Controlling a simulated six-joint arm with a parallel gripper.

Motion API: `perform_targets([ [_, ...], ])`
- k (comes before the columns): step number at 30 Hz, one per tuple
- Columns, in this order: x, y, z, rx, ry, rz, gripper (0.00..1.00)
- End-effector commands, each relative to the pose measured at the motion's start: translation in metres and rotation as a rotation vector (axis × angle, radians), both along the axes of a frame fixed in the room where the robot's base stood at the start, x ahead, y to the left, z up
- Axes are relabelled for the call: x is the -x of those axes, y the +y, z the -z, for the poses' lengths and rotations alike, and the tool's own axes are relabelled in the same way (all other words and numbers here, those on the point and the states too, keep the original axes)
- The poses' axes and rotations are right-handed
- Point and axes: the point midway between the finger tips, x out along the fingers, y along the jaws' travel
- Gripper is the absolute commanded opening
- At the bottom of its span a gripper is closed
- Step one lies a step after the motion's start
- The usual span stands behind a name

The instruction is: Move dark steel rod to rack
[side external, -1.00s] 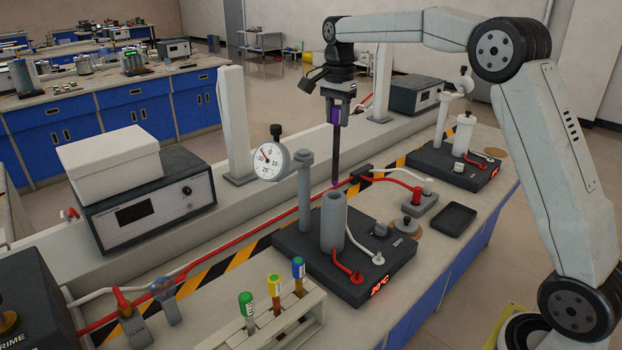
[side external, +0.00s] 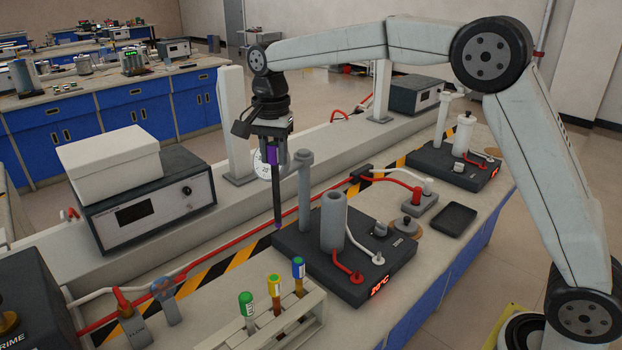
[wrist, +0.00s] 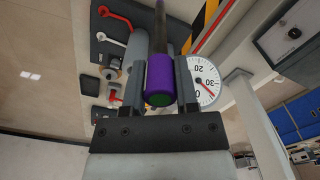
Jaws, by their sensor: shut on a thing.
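My gripper (side external: 276,158) is shut on the purple upper end of the dark steel rod (side external: 278,200), which hangs roughly upright. In the wrist view the rod's purple end (wrist: 160,82) sits between the two fingers of my gripper (wrist: 160,70). In the side view the rod's lower end appears near the left corner of the black block (side external: 385,262); I cannot tell whether it touches anything. A pale rack (side external: 312,322) stands at the front, holding tubes with green, yellow and blue caps.
A grey hollow cylinder (side external: 333,222) and a grey post (side external: 305,190) stand on the block. A dial gauge (wrist: 205,82) is close to my gripper and partly hidden by it in the side view. Red hose (side external: 240,240) runs behind. A black tray (side external: 455,218) lies right.

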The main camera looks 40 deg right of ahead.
Motion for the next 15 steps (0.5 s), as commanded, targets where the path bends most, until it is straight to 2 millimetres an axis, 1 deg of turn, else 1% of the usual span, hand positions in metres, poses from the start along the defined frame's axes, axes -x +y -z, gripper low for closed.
perform_targets([
  [1,0.004,0.019,0.003,0.0,0.0,-0.04,0.0],
  [3,0.01,0.043,0.007,0.0,0.0,-0.089,0.0],
  [8,0.027,0.096,0.017,0.001,0.001,-0.2,0.0],
  [12,0.046,0.14,0.025,0.001,0.001,-0.299,0.0],
  [15,0.062,0.168,0.031,0.001,0.0,-0.365,0.0],
])
